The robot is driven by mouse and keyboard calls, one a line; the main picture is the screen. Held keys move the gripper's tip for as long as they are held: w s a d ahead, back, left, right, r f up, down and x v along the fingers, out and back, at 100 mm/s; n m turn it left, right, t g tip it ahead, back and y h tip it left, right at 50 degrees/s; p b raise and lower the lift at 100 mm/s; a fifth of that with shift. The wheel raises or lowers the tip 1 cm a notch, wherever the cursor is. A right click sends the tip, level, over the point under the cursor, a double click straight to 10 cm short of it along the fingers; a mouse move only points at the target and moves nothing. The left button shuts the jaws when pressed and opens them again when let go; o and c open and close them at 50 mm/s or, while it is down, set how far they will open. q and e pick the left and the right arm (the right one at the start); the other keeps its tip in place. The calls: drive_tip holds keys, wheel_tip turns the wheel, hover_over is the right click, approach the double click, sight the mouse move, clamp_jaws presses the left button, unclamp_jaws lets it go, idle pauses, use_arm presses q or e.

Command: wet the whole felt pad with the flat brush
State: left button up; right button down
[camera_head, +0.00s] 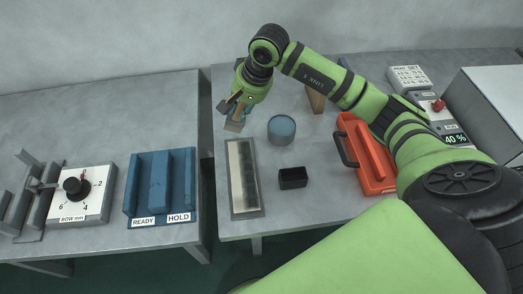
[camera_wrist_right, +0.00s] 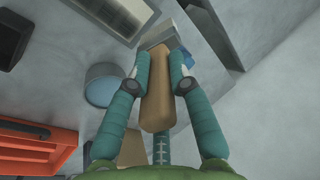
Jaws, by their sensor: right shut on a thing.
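The felt pad (camera_head: 241,172) is a long pale beige strip in a grey frame (camera_head: 234,211) on the right-hand table. How wet the pad is cannot be told. My right gripper (camera_head: 236,104) is shut on the wooden handle of the flat brush (camera_wrist_right: 156,90). It holds the brush beyond the pad's far end, apart from it, with the brush head (camera_head: 233,127) pointing down. A round blue-grey pot (camera_head: 281,130) stands right of the brush. My left gripper is out of view.
A small black box (camera_head: 293,178) stands right of the pad. A red case with a handle (camera_head: 366,155) and a wooden piece (camera_head: 316,99) are further right. The blue READY/HOLD rack (camera_head: 160,184) and a dial fixture (camera_head: 76,194) occupy the left table, across a gap.

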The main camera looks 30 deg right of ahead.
drive_tip(key=shift+w+d+r+p, duration=0.1)
drive_tip(key=shift+w+r+p, duration=0.15)
drive_tip(key=shift+r, duration=0.55)
drive_tip(key=shift+p+v, duration=0.3)
drive_tip(key=shift+v, duration=0.45)
drive_tip(key=shift+a, duration=0.25)
drive_tip(key=shift+f, duration=0.1)
